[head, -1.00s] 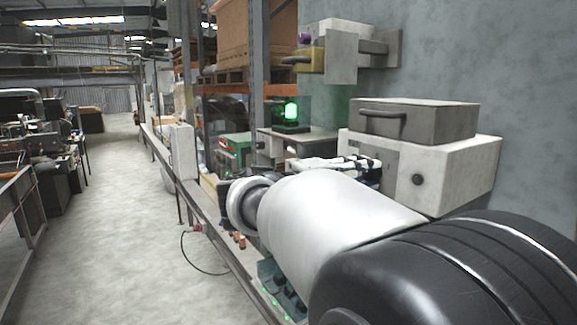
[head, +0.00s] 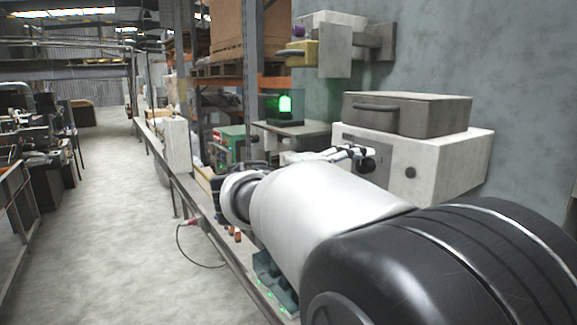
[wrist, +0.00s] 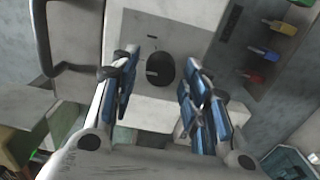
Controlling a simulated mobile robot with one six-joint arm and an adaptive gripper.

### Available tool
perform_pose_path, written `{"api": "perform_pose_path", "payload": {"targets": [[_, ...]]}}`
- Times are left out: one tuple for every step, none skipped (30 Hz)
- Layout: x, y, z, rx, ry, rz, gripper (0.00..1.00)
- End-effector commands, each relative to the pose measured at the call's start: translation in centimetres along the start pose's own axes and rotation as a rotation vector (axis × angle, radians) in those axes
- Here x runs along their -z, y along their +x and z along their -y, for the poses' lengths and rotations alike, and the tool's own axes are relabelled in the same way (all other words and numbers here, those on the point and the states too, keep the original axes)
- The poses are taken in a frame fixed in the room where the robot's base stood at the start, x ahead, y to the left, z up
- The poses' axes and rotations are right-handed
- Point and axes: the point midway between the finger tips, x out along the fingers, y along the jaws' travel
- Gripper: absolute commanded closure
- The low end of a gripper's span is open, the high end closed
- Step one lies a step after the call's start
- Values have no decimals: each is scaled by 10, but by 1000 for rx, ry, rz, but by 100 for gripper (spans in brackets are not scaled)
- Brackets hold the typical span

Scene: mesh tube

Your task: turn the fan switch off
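In the head view my gripper (head: 350,152) is at the front of a white box (head: 450,160). A dark knob (head: 368,165) shows just below the fingertips there, and my arm hides part of the box front.
A grey lidded case (head: 430,115) with a handle lies on top. Several coloured levers (wrist: 257,52) stand right of the panel. A green lamp (head: 285,104) glows behind. The aisle at left is clear.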

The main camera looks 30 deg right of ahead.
Motion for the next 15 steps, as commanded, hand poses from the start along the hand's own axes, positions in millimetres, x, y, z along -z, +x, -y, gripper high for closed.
{"api": "perform_pose_path", "payload": {"targets": [[0,0,0,0,0,0,53],[0,0,0,0,0,0,53],[0,0,0,0,0,0,53],[0,0,0,0,1,0,53],[0,0,0,0,1,0,53],[0,0,0,0,1,0,53],[0,0,0,0,1,0,53],[0,0,0,0,1,0,53],[0,0,0,0,1,0,53],[0,-1,0,0,1,-1,53],[0,-2,0,0,1,-1,53],[0,-5,0,0,1,-1,53],[1,-8,0,0,1,-2,53],[1,-12,0,0,1,-4,53],[1,-18,0,0,1,-5,53]]}}
